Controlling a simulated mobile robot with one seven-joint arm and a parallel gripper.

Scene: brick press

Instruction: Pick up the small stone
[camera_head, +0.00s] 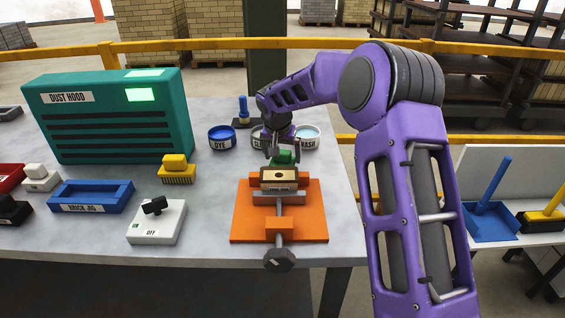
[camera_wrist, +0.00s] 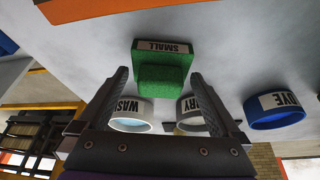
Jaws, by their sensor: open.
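The small stone is a green block with a raised green top and a SMALL label, seen in the wrist view (camera_wrist: 162,77). In the head view it shows as a green shape (camera_head: 285,157) just behind the vise, partly hidden by my gripper (camera_head: 282,147). In the wrist view my gripper (camera_wrist: 157,75) is open and empty. Its two fingers stand left and right of the green block, which lies between and beyond the fingertips. I cannot tell whether the fingers touch it.
An orange vise (camera_head: 248,222) holding a tan brick (camera_head: 279,175) stands in front of the stone. A blue DYE bowl (camera_head: 222,138) and a white WASH bowl (camera_head: 308,138) flank my gripper, with another bowl between them.

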